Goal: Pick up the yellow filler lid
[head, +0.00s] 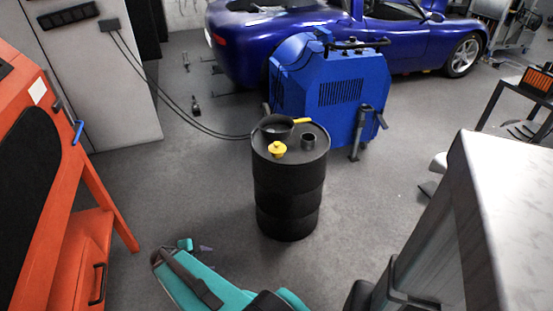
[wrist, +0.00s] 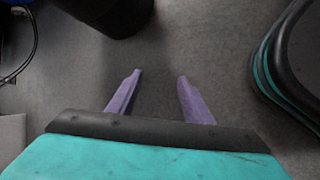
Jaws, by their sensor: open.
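The yellow filler lid (head: 277,149) sits on top of a black drum (head: 290,190) in the middle of the head view. In the wrist view only a dark lower part of what looks like the drum (wrist: 110,12) shows at the top left, and the lid is out of that view. My gripper (wrist: 158,75) has its two purple fingers apart with bare floor between them. In the head view my gripper (head: 206,248) is low, in front and to the left of the drum, apart from it and from the lid.
A black funnel with a yellow handle (head: 302,121) and a short dark neck (head: 308,141) are also on the drum top. A blue machine (head: 325,90) stands behind it. An orange cabinet (head: 85,255) is at left, a pale-topped bench (head: 510,200) at right.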

